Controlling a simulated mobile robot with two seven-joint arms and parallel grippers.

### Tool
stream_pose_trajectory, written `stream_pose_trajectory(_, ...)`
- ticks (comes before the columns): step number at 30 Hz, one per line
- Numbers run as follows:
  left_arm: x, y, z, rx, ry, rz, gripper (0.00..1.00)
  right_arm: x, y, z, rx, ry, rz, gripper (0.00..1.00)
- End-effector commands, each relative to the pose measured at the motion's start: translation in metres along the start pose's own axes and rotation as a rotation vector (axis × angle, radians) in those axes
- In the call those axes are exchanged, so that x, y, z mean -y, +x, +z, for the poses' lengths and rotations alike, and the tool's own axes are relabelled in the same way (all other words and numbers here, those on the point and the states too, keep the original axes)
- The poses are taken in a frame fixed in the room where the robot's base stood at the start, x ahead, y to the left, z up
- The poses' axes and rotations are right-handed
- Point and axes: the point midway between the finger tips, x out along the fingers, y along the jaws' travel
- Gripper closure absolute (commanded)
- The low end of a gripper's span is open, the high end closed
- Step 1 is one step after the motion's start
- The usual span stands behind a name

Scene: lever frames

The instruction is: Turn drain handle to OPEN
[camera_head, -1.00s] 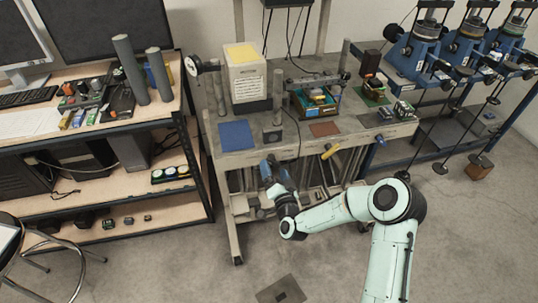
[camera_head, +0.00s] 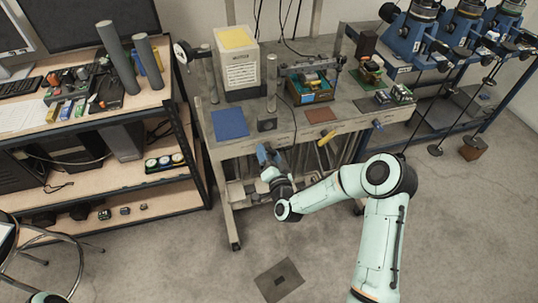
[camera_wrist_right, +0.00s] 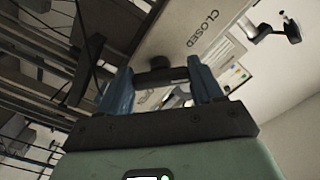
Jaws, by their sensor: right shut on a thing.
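My right gripper (camera_head: 265,157) is at the front edge of the grey workbench, below the blue mat. In the right wrist view its two blue fingers (camera_wrist_right: 160,95) are shut on a dark bar-like handle (camera_wrist_right: 152,77), which spans the gap between them. A round dark hub (camera_wrist_right: 160,62) sits behind the handle on the pale bench panel. The word CLOSED (camera_wrist_right: 203,29) is printed on that panel beside the handle; no OPEN mark is readable. In the head view the gripper hides the handle. My left gripper is not in view.
A yellow handle (camera_head: 325,138) and a blue handle (camera_head: 377,123) stick out along the workbench (camera_head: 290,135) front to the right. A wooden shelf desk (camera_head: 130,112) stands close on the left. Blue machines (camera_head: 413,40) stand at the right. The floor in front is mostly clear.

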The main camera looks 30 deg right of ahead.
Motion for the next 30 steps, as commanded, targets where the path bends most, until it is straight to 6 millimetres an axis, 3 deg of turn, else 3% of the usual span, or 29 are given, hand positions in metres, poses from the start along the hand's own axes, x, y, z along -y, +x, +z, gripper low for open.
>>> stream_pose_trajectory(11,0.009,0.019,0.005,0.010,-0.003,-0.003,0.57,0.000,0.000,0.001,-0.003,0.123,-0.004,0.65)
stream_pose_trajectory(30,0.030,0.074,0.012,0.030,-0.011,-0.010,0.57,0.003,0.001,-0.001,-0.002,0.705,-0.006,0.65)
